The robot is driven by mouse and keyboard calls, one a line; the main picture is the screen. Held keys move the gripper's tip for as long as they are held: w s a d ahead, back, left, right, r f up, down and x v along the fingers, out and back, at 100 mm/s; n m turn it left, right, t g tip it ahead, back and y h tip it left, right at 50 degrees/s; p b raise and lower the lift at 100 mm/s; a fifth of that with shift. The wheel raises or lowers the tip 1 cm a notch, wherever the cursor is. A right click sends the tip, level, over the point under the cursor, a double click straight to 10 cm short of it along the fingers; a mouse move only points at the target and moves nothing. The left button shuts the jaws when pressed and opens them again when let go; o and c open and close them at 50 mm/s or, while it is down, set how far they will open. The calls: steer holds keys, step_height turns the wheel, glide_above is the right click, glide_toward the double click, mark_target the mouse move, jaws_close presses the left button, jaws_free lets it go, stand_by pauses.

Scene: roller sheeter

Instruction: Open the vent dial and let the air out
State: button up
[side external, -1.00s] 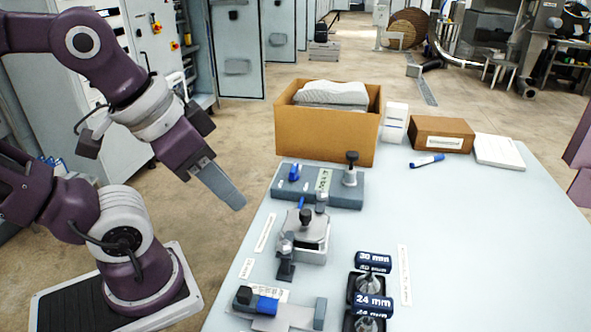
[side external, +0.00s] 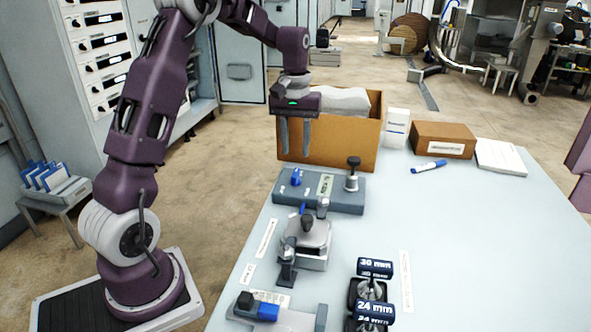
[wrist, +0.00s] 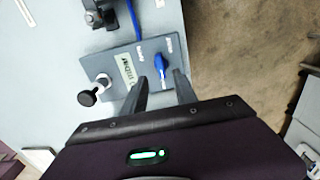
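A grey control box (side external: 335,199) lies on the table in front of the cardboard box. On it are a blue pointer knob (side external: 296,178) at the left and a black-topped knob on a silver post (side external: 352,173) at the right. Which one is the vent dial I cannot tell for sure. In the wrist view the blue knob (wrist: 161,66) sits beside small lettering, and the black knob (wrist: 88,97) is at the left. My gripper (side external: 295,150) points down above the box, fingers apart and empty. In the wrist view its fingertips (wrist: 160,76) appear on either side of the blue knob.
The cardboard box (side external: 345,152) with grey contents stands just behind. A metal clamp unit (side external: 305,243) with a blue hose is in front. Dark 30 mm and 24 mm cylinders (side external: 375,267) stand nearer.

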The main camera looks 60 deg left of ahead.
mark_target(295, 172)
step_height(295, 172, down, 7)
steer(key=shift+w+a+f, duration=0.1)
steer(key=shift+a+f, duration=0.05)
steer(key=shift+f, duration=0.05)
jaws_close()
